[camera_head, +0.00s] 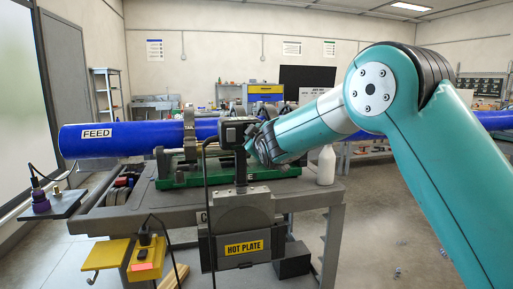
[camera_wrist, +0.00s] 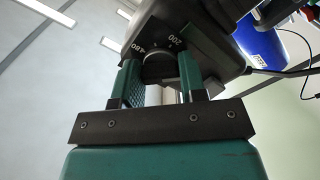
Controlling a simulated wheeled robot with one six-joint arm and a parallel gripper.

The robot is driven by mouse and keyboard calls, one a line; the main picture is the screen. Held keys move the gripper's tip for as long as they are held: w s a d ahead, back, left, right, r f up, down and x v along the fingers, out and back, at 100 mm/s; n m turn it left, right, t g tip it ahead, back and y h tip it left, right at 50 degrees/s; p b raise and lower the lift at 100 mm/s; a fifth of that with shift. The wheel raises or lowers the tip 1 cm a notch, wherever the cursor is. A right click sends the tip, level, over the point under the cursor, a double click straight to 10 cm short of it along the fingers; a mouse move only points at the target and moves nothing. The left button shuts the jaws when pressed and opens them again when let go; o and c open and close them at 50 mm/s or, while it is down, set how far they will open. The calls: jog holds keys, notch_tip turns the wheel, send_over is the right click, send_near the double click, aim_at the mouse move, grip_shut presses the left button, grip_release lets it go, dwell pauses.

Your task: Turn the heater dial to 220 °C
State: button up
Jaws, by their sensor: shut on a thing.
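The heater's black control box (camera_head: 236,132) stands on top of the hot plate unit at the front of the cart. In the wrist view the box's dark face (camera_wrist: 205,50) carries white marks, of which I read 200 and 180. The round dial knob (camera_wrist: 158,66) sits between the two green fingers of my gripper (camera_wrist: 160,76), which is shut on it. The knob's pointer is hidden or too dark to read, so I cannot tell its setting. In the head view my gripper (camera_head: 252,143) meets the box from the right, and the dial is hidden there.
The hot plate (camera_head: 244,248) hangs on the cart's front, with a black cable beside it. A blue pipe marked FEED (camera_head: 120,138) lies clamped behind the box. A white bottle (camera_head: 326,165) stands at the cart's right end.

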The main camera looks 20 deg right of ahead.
jog(key=m+b, duration=0.4)
jog(key=m, duration=0.1)
jog(key=shift+f, duration=0.15)
jog(key=shift+m+b, duration=0.3)
jog(key=shift+b, duration=0.05)
jog(key=o, duration=0.9)
jog(key=s+b, duration=0.3)
jog(key=s, duration=1.4)
jog(key=shift+s, duration=0.2)
